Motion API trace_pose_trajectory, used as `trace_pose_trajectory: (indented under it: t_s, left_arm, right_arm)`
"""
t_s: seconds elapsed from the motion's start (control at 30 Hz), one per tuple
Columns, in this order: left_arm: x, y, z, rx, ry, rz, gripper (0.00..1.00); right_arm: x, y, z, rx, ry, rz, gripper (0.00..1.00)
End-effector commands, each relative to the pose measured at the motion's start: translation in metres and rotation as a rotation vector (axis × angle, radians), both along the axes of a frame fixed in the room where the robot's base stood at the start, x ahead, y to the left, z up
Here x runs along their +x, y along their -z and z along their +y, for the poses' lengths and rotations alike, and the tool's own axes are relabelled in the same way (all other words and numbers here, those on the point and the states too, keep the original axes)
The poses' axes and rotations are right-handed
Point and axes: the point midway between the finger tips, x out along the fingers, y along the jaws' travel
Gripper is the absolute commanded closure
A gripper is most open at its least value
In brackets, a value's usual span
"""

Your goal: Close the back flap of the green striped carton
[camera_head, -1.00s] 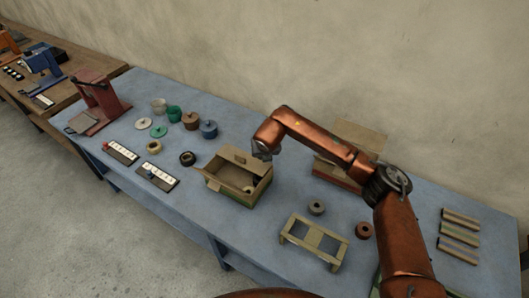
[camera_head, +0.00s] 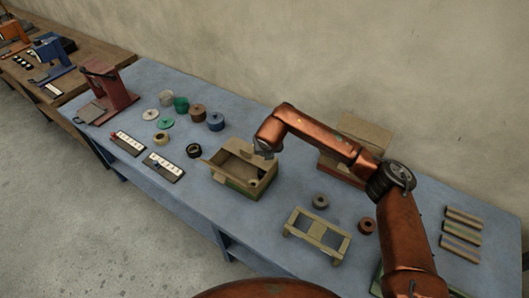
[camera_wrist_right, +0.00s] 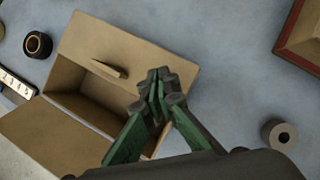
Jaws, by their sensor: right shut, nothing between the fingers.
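The green striped carton (camera_head: 240,187) stands on the blue table, open at the top, with a green band low on its side. In the right wrist view its back flap (camera_wrist_right: 118,48) is raised, with a small tab on it, and another flap (camera_wrist_right: 45,138) spreads outward at lower left. The carton's interior (camera_wrist_right: 85,97) is partly visible. My right gripper (camera_head: 264,152) is at the carton's back right corner. In the wrist view the right gripper (camera_wrist_right: 158,80) is shut and empty, overlapping the flap's right end; contact is unclear. My left gripper is not in view.
A red open carton (camera_head: 340,166) stands behind my right arm. A tan stand (camera_head: 317,234) and grey roll (camera_head: 320,201) lie right of the striped carton. A dark roll (camera_head: 194,151) and label strips (camera_head: 163,168) lie left. Free table lies in front.

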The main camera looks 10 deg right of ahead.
Motion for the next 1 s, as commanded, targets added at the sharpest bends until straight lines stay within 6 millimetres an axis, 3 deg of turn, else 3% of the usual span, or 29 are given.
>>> trace_pose_trajectory:
  t_s: [0.37, 1.0]
  left_arm:
    - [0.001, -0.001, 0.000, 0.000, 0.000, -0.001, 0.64]
    - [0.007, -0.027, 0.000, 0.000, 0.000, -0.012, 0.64]
  right_arm:
    - [0.000, -0.003, 0.000, 0.000, 0.000, -0.001, 1.00]
    - [0.001, -0.061, 0.000, 0.000, 0.001, -0.002, 1.00]
